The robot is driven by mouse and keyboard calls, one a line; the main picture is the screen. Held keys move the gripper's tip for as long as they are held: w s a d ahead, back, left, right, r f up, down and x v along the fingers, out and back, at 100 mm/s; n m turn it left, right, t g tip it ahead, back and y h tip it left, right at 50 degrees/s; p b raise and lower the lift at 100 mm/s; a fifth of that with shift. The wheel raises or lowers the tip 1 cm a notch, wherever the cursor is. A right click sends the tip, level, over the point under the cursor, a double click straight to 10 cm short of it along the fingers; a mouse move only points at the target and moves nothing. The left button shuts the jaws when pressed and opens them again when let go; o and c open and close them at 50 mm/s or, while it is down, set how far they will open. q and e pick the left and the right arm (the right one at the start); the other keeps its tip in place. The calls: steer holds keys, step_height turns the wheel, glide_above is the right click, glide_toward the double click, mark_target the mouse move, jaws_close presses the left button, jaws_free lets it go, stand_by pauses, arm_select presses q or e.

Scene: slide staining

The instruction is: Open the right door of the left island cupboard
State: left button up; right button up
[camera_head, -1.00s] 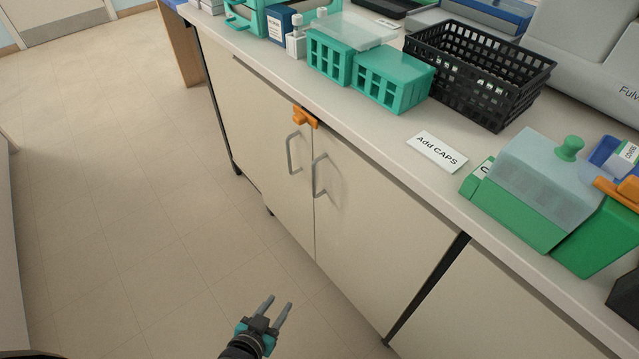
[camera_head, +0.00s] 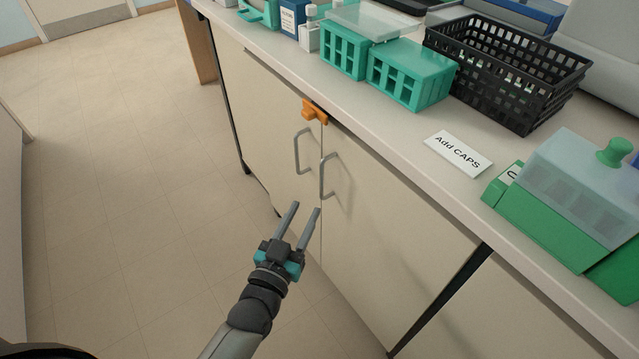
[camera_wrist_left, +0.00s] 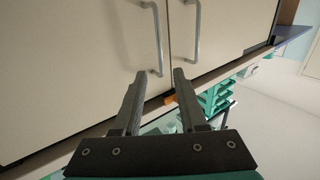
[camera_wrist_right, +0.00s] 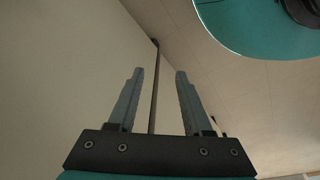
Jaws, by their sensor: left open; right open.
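The cupboard's right door (camera_head: 385,235) is cream and shut, with a grey bar handle (camera_head: 325,176) near its left edge. The left door (camera_head: 265,125) is also shut and has a similar handle (camera_head: 300,152). My left gripper (camera_head: 306,208) is open and empty, in front of the doors and just below the handles in the head view. In the left wrist view, which looks upside down, both handles lie beyond the fingers; the right door's handle (camera_wrist_left: 157,40) is on the left. My right gripper (camera_wrist_right: 160,75) is open and empty, seen only in its wrist view, facing pale panels.
An orange piece (camera_head: 314,111) sits at the top of the door seam. The countertop (camera_head: 395,128) carries teal racks (camera_head: 410,75), a black basket (camera_head: 505,75), an "Add CAPS" card (camera_head: 458,153) and a green box (camera_head: 555,220). The floor (camera_head: 120,180) to the left is clear.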

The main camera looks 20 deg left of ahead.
mark_target(321, 178)
arm_select(q)
steer(key=w, duration=0.2)
steer(key=w+b, duration=0.1)
steer(key=w, duration=0.2)
steer(key=w+b, duration=0.1)
steer(key=w, duration=0.1)
steer(key=shift+w+d+f, duration=0.1)
steer(key=shift+w+d, duration=0.2)
steer(key=shift+w+b, duration=0.6)
steer(key=shift+w, duration=0.5)
arm_select(e)
steer(key=w+r+t, duration=0.1)
steer(key=w+r, duration=0.2)
steer(key=r, duration=0.3)
steer(key=shift+w+a+r, duration=0.15)
steer(key=shift+a+r, duration=0.2)
arm_select(q)
steer(key=shift+c, duration=0.4)
jaws_close()
